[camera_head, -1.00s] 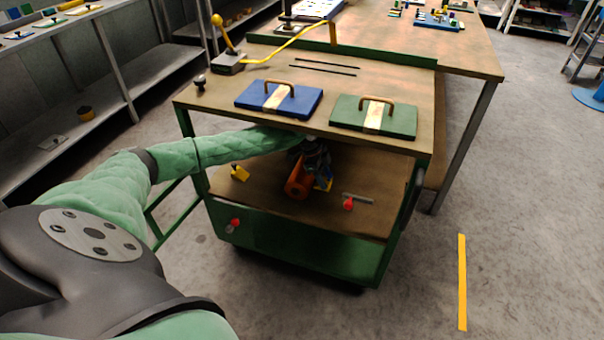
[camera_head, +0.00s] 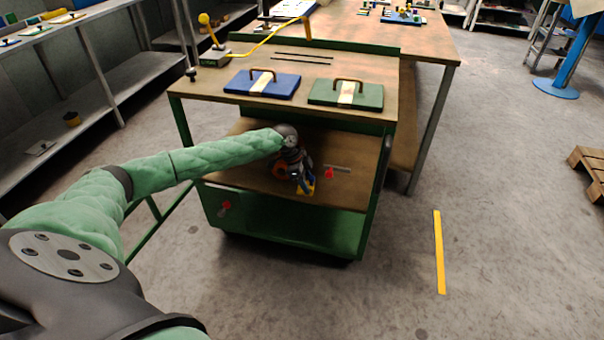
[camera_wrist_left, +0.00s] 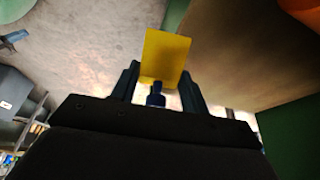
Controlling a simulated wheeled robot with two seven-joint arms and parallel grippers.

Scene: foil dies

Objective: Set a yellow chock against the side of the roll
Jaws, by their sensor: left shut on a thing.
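A yellow chock (camera_wrist_left: 165,57) with a blue knob is held between the fingers of my left gripper (camera_wrist_left: 158,88). In the head view the chock (camera_head: 306,190) shows low at the front of the cart's lower shelf, below my left gripper (camera_head: 301,178). The orange roll (camera_head: 281,170) lies on that shelf, just left of the gripper and partly hidden by it. The roll also shows at the top right corner of the left wrist view (camera_wrist_left: 304,11), apart from the chock there. My right gripper is not in view.
The green cart's lower shelf (camera_head: 346,152) also bears a grey bar with a red knob (camera_head: 329,174). Another red knob (camera_head: 226,206) is on the cart's front left. The cart's top, with blue (camera_head: 255,85) and green (camera_head: 362,97) handled plates, overhangs the shelf. My arm hides the shelf's left part.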

